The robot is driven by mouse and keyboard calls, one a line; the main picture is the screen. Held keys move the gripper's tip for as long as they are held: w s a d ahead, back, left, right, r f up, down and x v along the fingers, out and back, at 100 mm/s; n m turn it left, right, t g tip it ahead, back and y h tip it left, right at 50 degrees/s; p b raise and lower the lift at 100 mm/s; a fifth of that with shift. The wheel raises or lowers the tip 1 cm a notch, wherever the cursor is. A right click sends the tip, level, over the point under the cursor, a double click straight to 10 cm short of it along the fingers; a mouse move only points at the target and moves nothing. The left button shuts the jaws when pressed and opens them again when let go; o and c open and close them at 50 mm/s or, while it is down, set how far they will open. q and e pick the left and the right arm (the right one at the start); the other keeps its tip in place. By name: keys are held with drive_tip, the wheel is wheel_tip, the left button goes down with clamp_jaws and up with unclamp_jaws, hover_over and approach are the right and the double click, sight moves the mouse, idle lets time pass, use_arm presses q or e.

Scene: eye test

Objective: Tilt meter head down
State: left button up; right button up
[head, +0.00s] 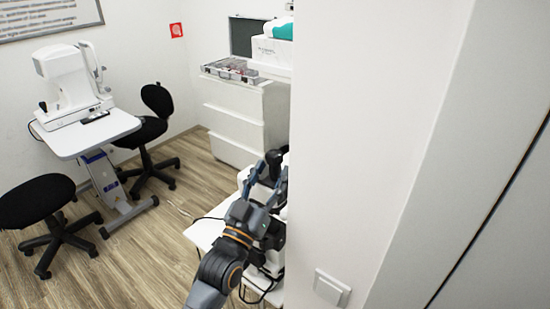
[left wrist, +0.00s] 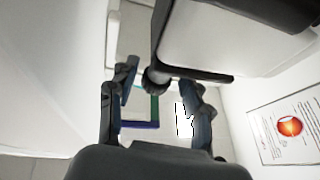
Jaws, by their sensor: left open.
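My left gripper (head: 264,174) is open beside a white instrument (head: 244,176), which is partly hidden by the wall edge and my arm. A black knob (head: 275,159) shows near the fingers. In the left wrist view, the open fingers (left wrist: 158,82) stand on either side of a dark rod with a ribbed round knob (left wrist: 154,81). The rod comes from a white housing with black edges (left wrist: 235,40), probably the meter head. I cannot tell whether the fingers touch the rod. My right gripper is not in view.
A white wall (head: 370,130) with a switch (head: 331,288) fills the right side. A drawer cabinet (head: 232,120) stands behind. The floor between is clear.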

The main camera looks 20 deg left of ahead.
use_arm(q)
drive_tip(key=shift+x, duration=1.4)
clamp_jaws()
